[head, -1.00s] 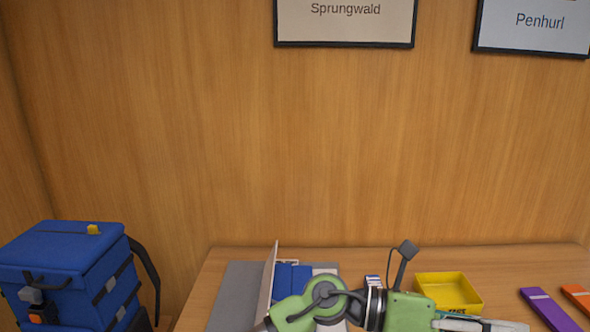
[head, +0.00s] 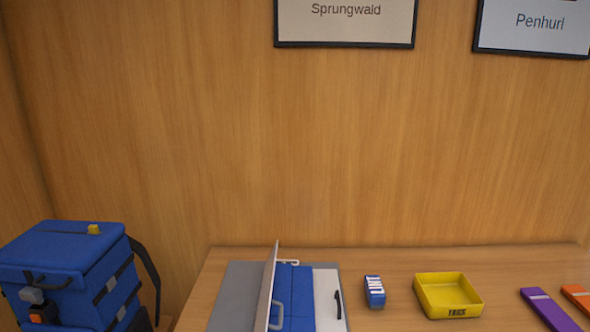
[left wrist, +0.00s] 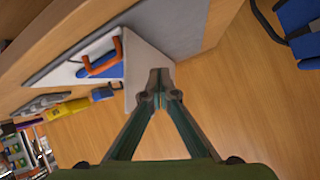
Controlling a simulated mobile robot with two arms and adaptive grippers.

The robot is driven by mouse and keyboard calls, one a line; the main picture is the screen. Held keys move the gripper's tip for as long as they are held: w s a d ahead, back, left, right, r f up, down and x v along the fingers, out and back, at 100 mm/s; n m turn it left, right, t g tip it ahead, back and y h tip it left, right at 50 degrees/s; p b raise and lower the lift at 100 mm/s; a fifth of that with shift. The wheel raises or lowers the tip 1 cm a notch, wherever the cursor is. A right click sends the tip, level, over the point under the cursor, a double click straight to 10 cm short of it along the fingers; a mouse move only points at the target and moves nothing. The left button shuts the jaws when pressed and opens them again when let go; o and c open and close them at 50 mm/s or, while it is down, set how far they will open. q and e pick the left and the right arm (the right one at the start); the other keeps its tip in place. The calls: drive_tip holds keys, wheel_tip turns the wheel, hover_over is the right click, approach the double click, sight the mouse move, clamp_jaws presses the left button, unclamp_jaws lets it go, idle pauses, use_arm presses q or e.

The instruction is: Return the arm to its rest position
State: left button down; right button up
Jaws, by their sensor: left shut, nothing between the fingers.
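My left gripper (left wrist: 160,82) shows only in the left wrist view. Its two fingers meet at the tips with nothing between them, above bare brown floor or wood beside the edge of the table. No arm or gripper of mine shows in the head view now. My right gripper is in neither view.
The table holds a grey mat (head: 235,287), an upright thin panel (head: 267,290), a blue item (head: 297,310), a small blue-and-white block (head: 374,290), a yellow tray (head: 430,306), and purple (head: 549,309) and orange (head: 578,297) strips. A blue backpack (head: 75,255) stands at left.

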use_arm(q)
drive_tip(key=s+a+f+n+g, duration=0.1)
drive_tip(key=s+a+f+g, duration=0.15)
drive_tip(key=s, duration=0.45)
drive_tip(key=s+a+f+n+g, duration=0.1)
drive_tip(key=s+a+f+g, duration=0.2)
drive_tip(key=s, duration=0.4)
drive_tip(key=s+a+f+n+g, duration=0.1)
drive_tip(key=s+f+g, duration=0.2)
drive_tip(key=s+f, duration=0.35)
drive_tip(key=s+f+b, duration=0.2)
drive_tip(key=f+b, duration=0.1)
drive_tip(key=f, duration=1.3)
drive_tip(key=s+f+b, duration=0.2)
drive_tip(key=f+b, duration=0.1)
drive_tip(key=f, duration=1.3)
drive_tip(key=s+a+f+g+b, duration=0.2)
drive_tip(key=s+a+f+b, duration=0.1)
drive_tip(key=s+f, duration=1.3)
wheel_tip(320, 180, down, 3)
drive_tip(key=shift+r+y+b, duration=0.15)
drive_tip(key=shift+y+b, duration=0.15)
drive_tip(key=shift+b, duration=0.2)
drive_tip(key=shift+s, duration=0.1)
